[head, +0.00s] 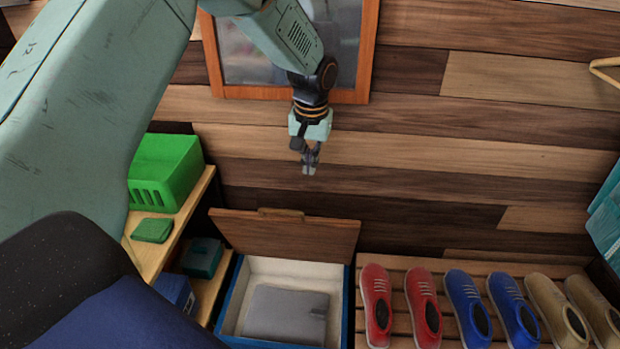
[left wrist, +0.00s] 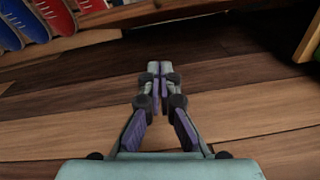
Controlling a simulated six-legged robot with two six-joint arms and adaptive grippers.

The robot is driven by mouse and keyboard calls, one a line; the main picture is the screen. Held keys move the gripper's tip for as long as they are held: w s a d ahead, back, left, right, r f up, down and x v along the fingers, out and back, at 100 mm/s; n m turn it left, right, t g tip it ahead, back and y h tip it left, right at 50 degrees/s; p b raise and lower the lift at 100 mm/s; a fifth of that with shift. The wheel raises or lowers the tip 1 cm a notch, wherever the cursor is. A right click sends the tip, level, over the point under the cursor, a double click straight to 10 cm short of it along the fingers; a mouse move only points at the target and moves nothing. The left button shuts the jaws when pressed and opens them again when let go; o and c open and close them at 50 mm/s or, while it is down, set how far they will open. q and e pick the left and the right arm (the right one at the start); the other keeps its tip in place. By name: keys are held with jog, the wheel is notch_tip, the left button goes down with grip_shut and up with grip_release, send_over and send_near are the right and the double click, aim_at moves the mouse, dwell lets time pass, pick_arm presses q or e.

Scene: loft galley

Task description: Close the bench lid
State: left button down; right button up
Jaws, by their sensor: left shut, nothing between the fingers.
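The bench (head: 228,307) is a blue box with a pale inside, low in the head view. Its brown wooden lid (head: 290,236) stands open, tilted up at the back by the wall. A grey folded item (head: 286,314) lies inside. My left gripper (head: 309,171) is above the lid, apart from it, pointing down in front of the wall. Its fingers are together and empty; they also show closed in the left wrist view (left wrist: 160,68). The right gripper is not in view.
A shelf (head: 205,190) with a green basket (head: 165,170) stands left of the bench. A slatted rack (head: 396,290) with red, blue and tan shoes is on the right.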

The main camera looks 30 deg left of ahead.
pick_arm(q)
jog(key=f, duration=0.3)
jog(key=s+f+b, duration=0.1)
jog(key=f, duration=0.5)
jog(key=shift+s+d+f+b, duration=0.1)
jog(key=shift+s+b, duration=0.25)
jog(key=shift+s, duration=0.05)
jog(key=shift+s+d+f, duration=0.1)
jog(key=shift+s+f, duration=0.05)
jog(key=shift+s, duration=0.2)
jog(key=shift+f, duration=0.45)
jog(key=shift+s+d+r, duration=0.1)
jog(key=shift+s+r, duration=0.15)
jog(key=shift+s, duration=0.05)
